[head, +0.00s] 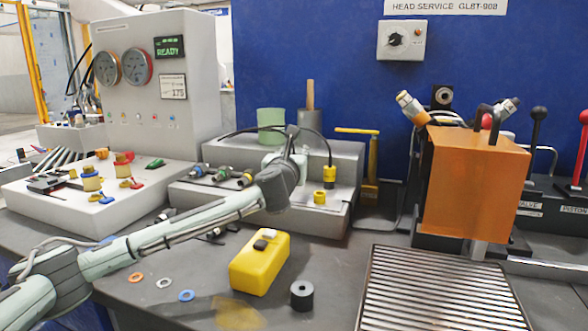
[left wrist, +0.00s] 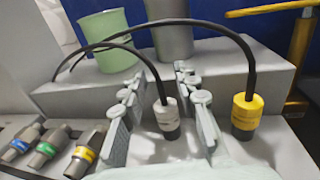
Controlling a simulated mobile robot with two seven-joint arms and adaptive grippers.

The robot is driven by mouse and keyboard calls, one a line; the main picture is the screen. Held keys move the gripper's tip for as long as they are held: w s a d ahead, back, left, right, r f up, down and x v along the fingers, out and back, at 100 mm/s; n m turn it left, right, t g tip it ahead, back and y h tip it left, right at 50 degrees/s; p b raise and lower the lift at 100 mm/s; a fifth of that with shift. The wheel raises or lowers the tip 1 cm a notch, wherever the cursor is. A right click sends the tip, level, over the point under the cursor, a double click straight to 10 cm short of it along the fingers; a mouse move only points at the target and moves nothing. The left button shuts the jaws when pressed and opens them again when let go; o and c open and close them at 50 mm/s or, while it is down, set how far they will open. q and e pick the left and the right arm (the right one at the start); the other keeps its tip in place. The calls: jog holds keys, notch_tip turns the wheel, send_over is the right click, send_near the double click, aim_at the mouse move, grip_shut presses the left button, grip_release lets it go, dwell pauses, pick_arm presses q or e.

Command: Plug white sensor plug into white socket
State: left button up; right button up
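The white sensor plug (left wrist: 166,115) hangs at the end of a black cable in the left wrist view. It has a white collar and a dark lower end. My left gripper (left wrist: 165,105) is open, with one finger on each side of the plug and gaps showing. In the head view my left gripper (head: 291,157) is at the grey stepped block and hides the white plug. A yellow plug (left wrist: 246,113) on another cable hangs just right of the right finger; it also shows in the head view (head: 329,175). I cannot make out a white socket. My right gripper is not in view.
Banded connectors (left wrist: 48,147) lie left of the fingers. A green cup (head: 271,125) stands behind on the block (head: 340,155). An orange box (head: 475,185), with angled connectors (head: 411,107) behind it, stands right. A yellow case (head: 259,265) and black cylinder (head: 301,296) occupy the front.

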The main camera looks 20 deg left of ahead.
pick_arm(q)
jog(key=shift+w, duration=0.2)
grip_shut()
dwell(0.3)
